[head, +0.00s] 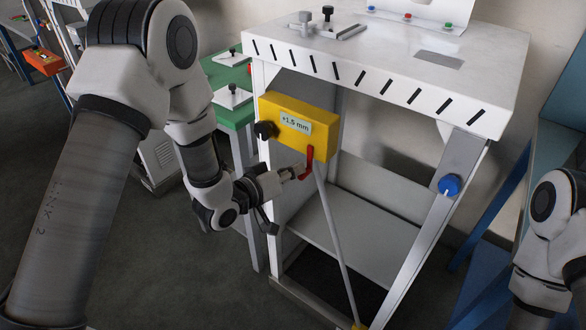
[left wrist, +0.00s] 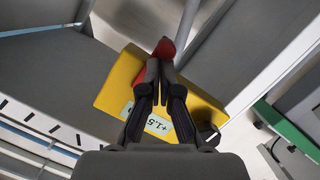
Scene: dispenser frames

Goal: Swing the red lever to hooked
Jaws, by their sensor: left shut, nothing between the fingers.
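The red lever (head: 309,158) hangs from the lower right corner of a yellow box (head: 328,128) labelled "+1.5 mm" on the white frame. In the left wrist view the lever (left wrist: 165,47) shows just past my fingertips, over the yellow box (left wrist: 118,76). My left gripper (head: 299,173) is shut and empty, its tips at the lever's lower end. In the left wrist view the gripper (left wrist: 159,68) partly covers the lever, and I cannot tell whether they touch. My right arm shows at the right edge, but its gripper is out of view.
A grey rod (head: 336,240) slopes down from near the lever. A black knob (head: 265,130) is on the box's left side and a blue knob (head: 449,185) on the right leg. A green table (head: 238,116) stands behind on the left. The frame's lower shelf (head: 365,225) is bare.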

